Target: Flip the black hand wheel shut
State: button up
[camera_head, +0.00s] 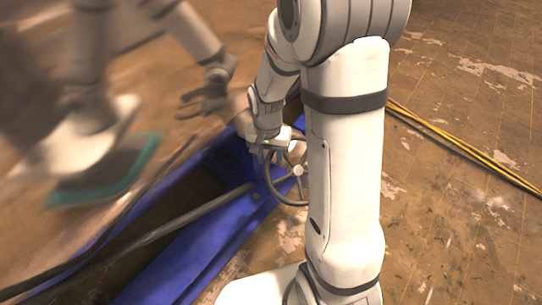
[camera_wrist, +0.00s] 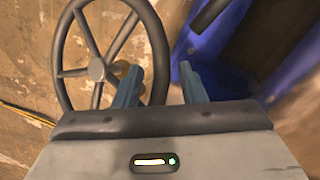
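The black hand wheel (camera_head: 298,170) has a thin round rim, several spokes and a paler hub. In the head view it stands at the blue frame, partly hidden by my arm. In the wrist view the wheel (camera_wrist: 97,69) fills the upper left. My gripper (camera_wrist: 160,70) has its two blue-grey fingers apart. The right side of the rim shows between them, with the left finger overlapping the inside of the wheel. I cannot tell whether either finger touches the rim. In the head view my gripper (camera_head: 268,147) is at the wheel's upper left, with its fingertips unclear.
The long blue frame (camera_head: 185,262) runs diagonally, with a dark pipe (camera_head: 190,208) along it. A blurred robot-like arm with a dark hand (camera_head: 205,97) is at the upper left. Yellow cables (camera_head: 455,143) lie on the worn brown floor at right, which is otherwise open.

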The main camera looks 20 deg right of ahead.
jog(key=shift+r, duration=0.1)
grip_shut()
jog(key=shift+w, duration=0.1)
